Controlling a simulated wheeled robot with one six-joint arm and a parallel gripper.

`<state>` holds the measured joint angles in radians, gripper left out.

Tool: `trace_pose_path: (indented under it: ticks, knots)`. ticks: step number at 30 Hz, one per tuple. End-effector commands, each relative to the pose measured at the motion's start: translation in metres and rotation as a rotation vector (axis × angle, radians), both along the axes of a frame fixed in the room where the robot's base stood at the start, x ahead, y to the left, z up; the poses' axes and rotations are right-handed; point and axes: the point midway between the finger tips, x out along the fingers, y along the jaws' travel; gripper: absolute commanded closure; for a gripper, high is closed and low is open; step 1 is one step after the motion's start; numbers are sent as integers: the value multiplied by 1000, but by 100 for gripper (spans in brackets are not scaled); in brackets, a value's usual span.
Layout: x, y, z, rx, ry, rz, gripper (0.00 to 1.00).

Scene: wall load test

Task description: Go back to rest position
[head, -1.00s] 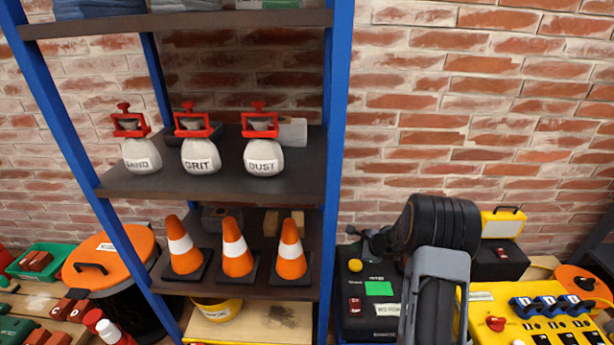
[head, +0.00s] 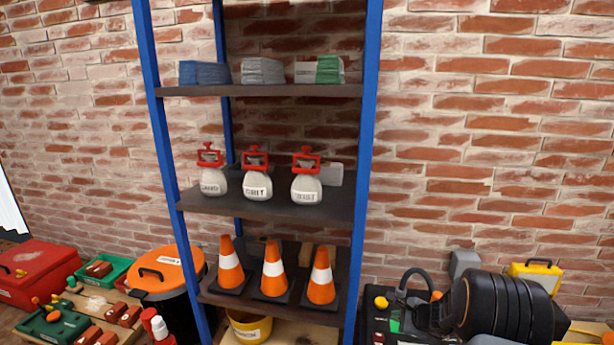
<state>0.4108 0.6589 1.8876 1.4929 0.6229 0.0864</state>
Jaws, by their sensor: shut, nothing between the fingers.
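My arm shows at the lower right, with a thick black cylindrical link lying across the equipment there. My gripper (head: 428,317) is a small dark shape at the left end of that link, low in front of the black machine (head: 384,326). It is shut and holds nothing. It is to the right of the blue-posted shelf (head: 366,150) and apart from it. Its fingertips are small and dark against the dark machine.
The shelf carries folded cloths (head: 262,71), three bags with red clamps (head: 257,186) and three orange cones (head: 274,272). A yellow case (head: 536,272) stands behind my arm. An orange-lidded bin (head: 165,272), green tray (head: 103,271) and red toolbox (head: 35,272) stand left. The upper right wall is clear.

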Motion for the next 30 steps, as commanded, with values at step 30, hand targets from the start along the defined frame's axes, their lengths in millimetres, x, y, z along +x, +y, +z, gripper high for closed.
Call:
trace_pose_path:
  ticks: [30]
  knots:
    - [-172,131,424,-679,-139,1103,100]
